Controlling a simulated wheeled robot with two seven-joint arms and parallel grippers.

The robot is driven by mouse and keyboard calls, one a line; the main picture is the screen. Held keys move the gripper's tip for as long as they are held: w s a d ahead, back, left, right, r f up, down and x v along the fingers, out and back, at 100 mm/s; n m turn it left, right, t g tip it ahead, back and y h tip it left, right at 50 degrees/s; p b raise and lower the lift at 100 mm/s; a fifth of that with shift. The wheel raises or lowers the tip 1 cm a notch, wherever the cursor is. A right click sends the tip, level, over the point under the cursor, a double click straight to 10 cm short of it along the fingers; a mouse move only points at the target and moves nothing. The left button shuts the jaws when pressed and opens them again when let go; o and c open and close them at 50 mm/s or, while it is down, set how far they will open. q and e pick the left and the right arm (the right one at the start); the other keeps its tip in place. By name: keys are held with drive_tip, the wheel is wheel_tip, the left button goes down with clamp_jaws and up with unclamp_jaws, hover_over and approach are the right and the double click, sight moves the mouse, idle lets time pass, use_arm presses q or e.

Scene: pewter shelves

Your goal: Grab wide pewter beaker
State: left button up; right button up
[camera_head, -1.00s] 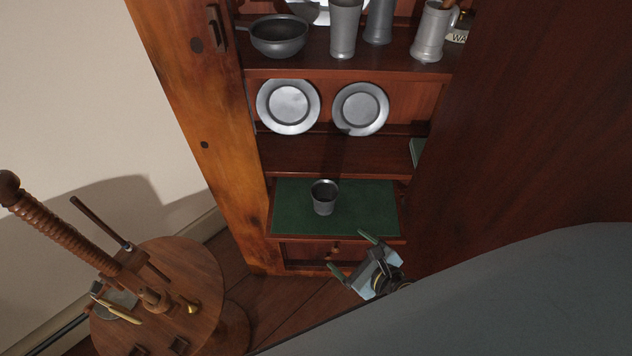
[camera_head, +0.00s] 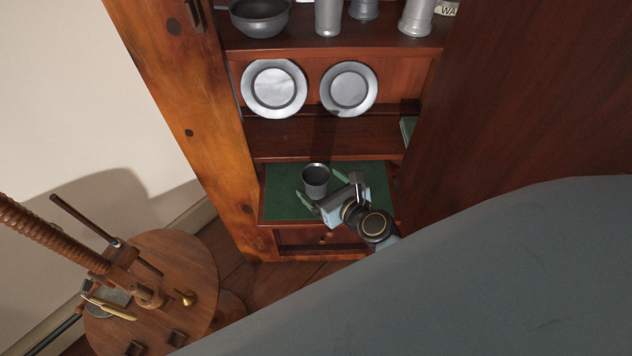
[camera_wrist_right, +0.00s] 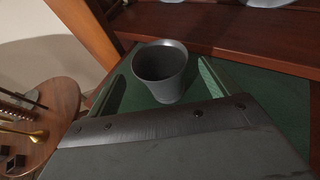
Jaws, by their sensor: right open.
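The wide pewter beaker (camera_head: 316,181) stands upright on the green surface (camera_head: 279,198) of the pull-out board in the cabinet. My right gripper (camera_head: 318,190) is at the beaker's near side, open, with its fingers pointing toward it. In the right wrist view the beaker (camera_wrist_right: 163,73) stands between the two green-tipped fingers, near their tips. My left gripper is not in view.
Two pewter plates (camera_head: 274,89) (camera_head: 349,89) lean on the shelf above. A pewter pan (camera_head: 260,16) and tankards stand higher up. A large dark wood panel (camera_head: 510,90) borders the right. A round wooden stand (camera_head: 185,255) with a screw post is at the lower left.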

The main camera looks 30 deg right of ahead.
sight(316, 178)
drive_tip(key=x, duration=0.3)
drive_tip(key=shift+w+d+f+b, duration=0.1)
drive_tip(key=shift+w+f+b, duration=0.05)
drive_tip(key=shift+w+b, duration=0.2)
drive_tip(key=shift+s, duration=0.1)
drive_tip(key=c, duration=1.2)
